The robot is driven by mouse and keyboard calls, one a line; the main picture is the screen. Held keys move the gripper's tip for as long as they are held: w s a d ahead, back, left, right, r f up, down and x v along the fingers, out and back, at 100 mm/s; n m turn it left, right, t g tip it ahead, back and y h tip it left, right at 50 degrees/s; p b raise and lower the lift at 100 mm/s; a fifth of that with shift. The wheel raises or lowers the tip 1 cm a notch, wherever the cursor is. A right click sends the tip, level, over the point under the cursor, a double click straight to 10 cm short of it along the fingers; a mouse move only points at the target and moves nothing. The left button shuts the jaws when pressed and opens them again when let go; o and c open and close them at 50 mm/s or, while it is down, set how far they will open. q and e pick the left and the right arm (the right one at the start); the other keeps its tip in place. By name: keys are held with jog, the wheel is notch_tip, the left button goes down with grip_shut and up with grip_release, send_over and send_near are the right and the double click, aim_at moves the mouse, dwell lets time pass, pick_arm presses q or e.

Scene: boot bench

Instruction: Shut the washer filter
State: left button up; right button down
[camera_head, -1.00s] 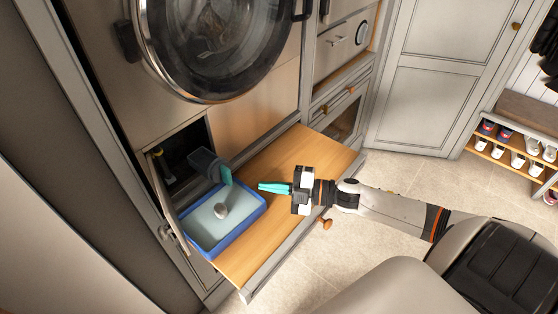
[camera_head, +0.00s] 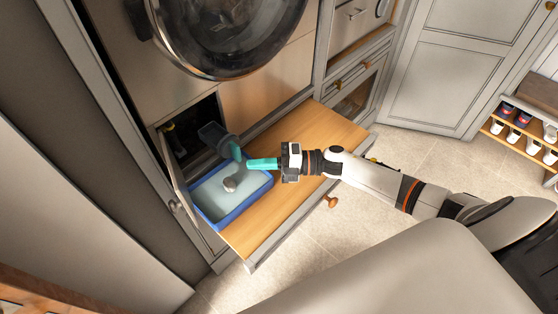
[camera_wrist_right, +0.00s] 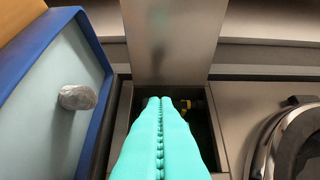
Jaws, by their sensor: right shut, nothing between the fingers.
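The washer filter (camera_head: 214,136) looks like a dark plug with a teal grip (camera_head: 235,151). It sticks out of the square opening (camera_head: 190,137) low on the washer front. The opening's flap (camera_head: 176,172) hangs open; it shows upright in the wrist view (camera_wrist_right: 171,40). My right gripper (camera_head: 251,164) is shut and empty, its teal fingers pointing left, tips just right of the grip. I cannot tell whether they touch it. In the wrist view the shut fingers (camera_wrist_right: 160,100) cover part of the opening (camera_wrist_right: 195,115) and the filter is not seen. My left gripper is out of view.
A blue tray (camera_head: 262,189) holding a grey lump (camera_head: 230,184) stands below the opening on a pulled-out wooden shelf (camera_head: 320,128). The round washer door (camera_head: 235,30) is above. The shelf's right part is clear. A shoe rack (camera_head: 528,132) is far right.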

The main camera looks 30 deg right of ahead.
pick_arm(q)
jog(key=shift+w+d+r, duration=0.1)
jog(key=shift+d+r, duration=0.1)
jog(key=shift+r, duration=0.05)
pick_arm(e)
jog(key=shift+w+a, duration=0.2)
jog(key=shift+w, duration=0.45)
jog(key=shift+w+a, duration=0.2)
jog(key=shift+w, duration=0.4)
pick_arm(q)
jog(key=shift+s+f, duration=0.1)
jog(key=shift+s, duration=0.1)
